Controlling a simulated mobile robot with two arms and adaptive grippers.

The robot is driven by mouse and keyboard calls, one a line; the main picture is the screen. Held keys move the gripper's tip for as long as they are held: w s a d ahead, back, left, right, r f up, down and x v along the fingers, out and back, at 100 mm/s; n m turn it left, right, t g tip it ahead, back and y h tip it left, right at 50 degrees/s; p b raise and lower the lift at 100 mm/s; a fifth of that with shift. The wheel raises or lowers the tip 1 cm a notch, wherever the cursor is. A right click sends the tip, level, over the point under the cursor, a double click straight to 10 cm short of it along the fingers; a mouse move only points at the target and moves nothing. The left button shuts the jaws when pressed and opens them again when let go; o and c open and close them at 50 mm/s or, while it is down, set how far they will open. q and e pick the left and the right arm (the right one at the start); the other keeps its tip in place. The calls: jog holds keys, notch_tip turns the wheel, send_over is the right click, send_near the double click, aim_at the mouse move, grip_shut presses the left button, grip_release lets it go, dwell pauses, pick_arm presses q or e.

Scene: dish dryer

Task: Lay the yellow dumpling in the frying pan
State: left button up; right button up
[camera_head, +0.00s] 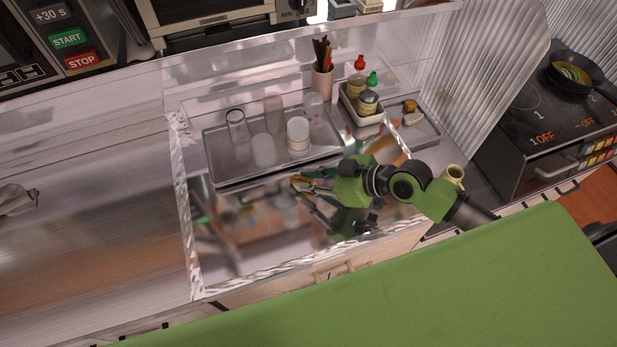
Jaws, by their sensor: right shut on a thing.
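My right gripper (308,193) reaches into the clear-walled dish dryer from the right. It is shut on a small yellow-orange thing (298,181), possibly the yellow dumpling; it is too small and partly covered to be sure. The gripper is low, near the front edge of the dryer's grey tray. The black frying pan (595,83) stands on the stove at the far right, well away from the gripper. Something yellow and green lies in the pan. My left gripper is not in view.
Clear cups and a white jar (298,134) stand on the grey tray (225,172). A utensil cup (322,84), a jar caddy (366,119) and two small lumps stand behind. A ribbed clear panel (455,75) stands between the dryer and the stove (520,128). A cream mug (453,174) is near my arm.

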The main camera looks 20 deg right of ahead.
jog(key=shift+f, duration=0.25)
jog(key=o, duration=0.9)
